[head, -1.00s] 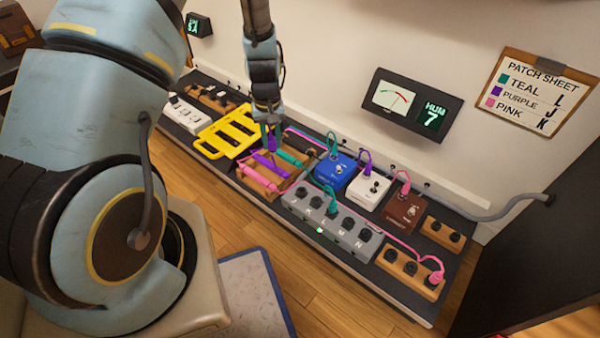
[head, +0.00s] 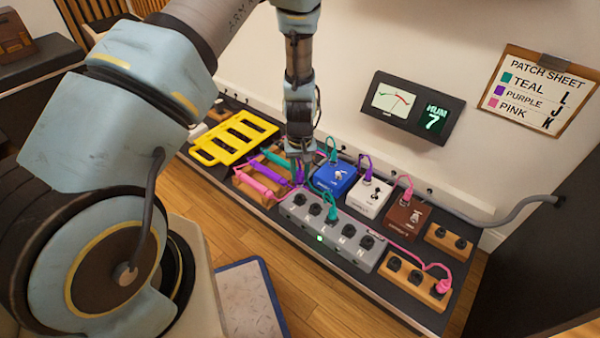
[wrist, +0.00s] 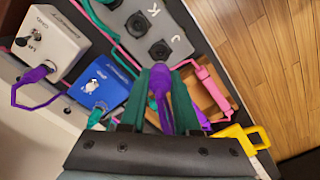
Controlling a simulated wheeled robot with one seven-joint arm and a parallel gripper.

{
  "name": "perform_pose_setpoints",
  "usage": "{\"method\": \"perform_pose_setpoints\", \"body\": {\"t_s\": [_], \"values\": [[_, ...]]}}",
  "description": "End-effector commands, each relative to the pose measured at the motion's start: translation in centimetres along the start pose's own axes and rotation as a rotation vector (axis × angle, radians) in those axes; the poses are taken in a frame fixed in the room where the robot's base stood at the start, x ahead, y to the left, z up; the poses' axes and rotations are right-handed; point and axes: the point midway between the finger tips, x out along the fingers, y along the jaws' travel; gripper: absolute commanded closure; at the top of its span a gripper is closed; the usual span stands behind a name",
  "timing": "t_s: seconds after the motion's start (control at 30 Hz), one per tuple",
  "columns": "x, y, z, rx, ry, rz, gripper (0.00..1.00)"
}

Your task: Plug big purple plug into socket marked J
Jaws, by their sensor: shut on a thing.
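My gripper (head: 299,160) is shut on a purple plug (wrist: 159,80), with its purple cable trailing back between the fingers in the wrist view. In the head view the held plug (head: 298,174) is just left of the grey socket box (head: 352,254), above the board. In the wrist view the black socket beside the J mark (wrist: 160,50) is empty and lies just ahead of the plug tip. The plug appears apart from it. The K socket (wrist: 138,23) is also empty. A teal plug (head: 333,205) stands in the box near L.
A wooden rack (head: 240,184) with pink, purple and teal pieces lies left of the box. Blue (head: 334,176), white (head: 370,194) and brown pedals with cables stand behind it. A yellow frame (head: 233,137) is farther left. The patch sheet (head: 540,90) pairs purple with J.

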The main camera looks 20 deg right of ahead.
Motion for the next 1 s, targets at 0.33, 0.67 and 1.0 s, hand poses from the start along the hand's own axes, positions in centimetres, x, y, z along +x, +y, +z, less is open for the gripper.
{"method": "perform_pose_setpoints", "body": {"t_s": [0.33,0.67,1.0], "values": [[1.9,0.0,0.0,0.0,0.0,0.0,1.0],[3.5,0.0,0.0,0.0,0.0,0.0,1.0],[5.1,0.0,0.0,0.001,0.0,0.0,1.0]]}}
